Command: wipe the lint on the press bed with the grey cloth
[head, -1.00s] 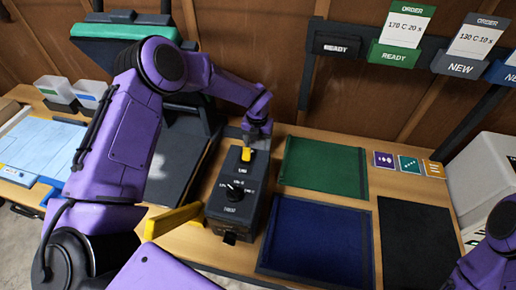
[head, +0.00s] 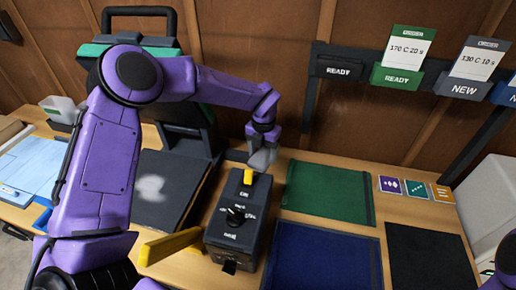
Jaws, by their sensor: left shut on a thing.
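The lint (head: 150,187) is a pale grey-white patch on the dark press bed (head: 172,211), left of centre in the head view. My left gripper (head: 263,148) points down behind the dark control box, up and to the right of the bed. It is shut on the grey cloth (head: 263,158), a small crumpled piece mostly below the fingers. The cloth is apart from the lint. The fingertips are small and partly hidden. My right gripper is not in view; only a bit of its purple arm shows at the lower right corner.
The dark control box (head: 236,222) with a yellow lever (head: 248,177) and knob stands right of the bed. The press's raised upper part (head: 140,40) rises behind. A yellow handle (head: 170,246) sticks out in front.

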